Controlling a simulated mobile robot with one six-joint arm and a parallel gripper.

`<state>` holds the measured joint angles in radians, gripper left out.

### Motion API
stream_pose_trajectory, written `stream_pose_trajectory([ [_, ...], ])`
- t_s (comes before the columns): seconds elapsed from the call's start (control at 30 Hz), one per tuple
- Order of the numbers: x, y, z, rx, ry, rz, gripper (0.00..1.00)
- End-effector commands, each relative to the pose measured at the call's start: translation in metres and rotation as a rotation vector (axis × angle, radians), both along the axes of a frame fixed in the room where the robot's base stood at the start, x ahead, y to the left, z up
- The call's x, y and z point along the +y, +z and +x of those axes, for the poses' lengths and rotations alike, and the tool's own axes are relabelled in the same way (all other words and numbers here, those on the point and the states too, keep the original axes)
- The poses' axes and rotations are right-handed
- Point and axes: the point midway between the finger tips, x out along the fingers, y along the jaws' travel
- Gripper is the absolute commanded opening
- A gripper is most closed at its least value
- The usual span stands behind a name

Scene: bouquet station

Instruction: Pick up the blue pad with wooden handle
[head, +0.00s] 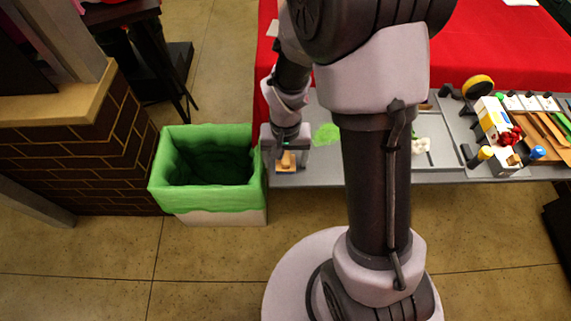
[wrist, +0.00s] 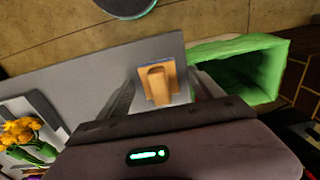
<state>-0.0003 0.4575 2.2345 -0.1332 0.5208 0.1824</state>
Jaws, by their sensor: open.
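The blue pad with wooden handle (head: 286,160) lies near the left end of the grey table in the head view, with my gripper (head: 288,150) close above it. In the wrist view the pad's wooden handle (wrist: 157,84) points up between the fingers, and a thin blue edge shows at the pad's far side. My gripper (wrist: 160,95) is open, with one finger on each side of the pad. I cannot tell whether the fingers touch it.
A green-lined bin (head: 208,203) stands on the floor just left of the grey table (head: 322,178). A green item (head: 326,134) lies right of my gripper. Orange flowers (wrist: 18,130) show in the wrist view. Boxes and tools crowd the table's right end. A red-covered table (head: 480,55) is behind.

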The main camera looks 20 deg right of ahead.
Motion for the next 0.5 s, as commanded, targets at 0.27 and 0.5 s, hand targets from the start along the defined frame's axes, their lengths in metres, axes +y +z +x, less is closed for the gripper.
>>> stream_pose_trajectory([
  [0.27, 0.0000, 0.0026, 0.0001, -0.001, 0.000, 0.000, 0.42],
  [0.5, -0.0001, 0.0026, 0.0002, -0.001, 0.000, 0.000, 0.09],
])
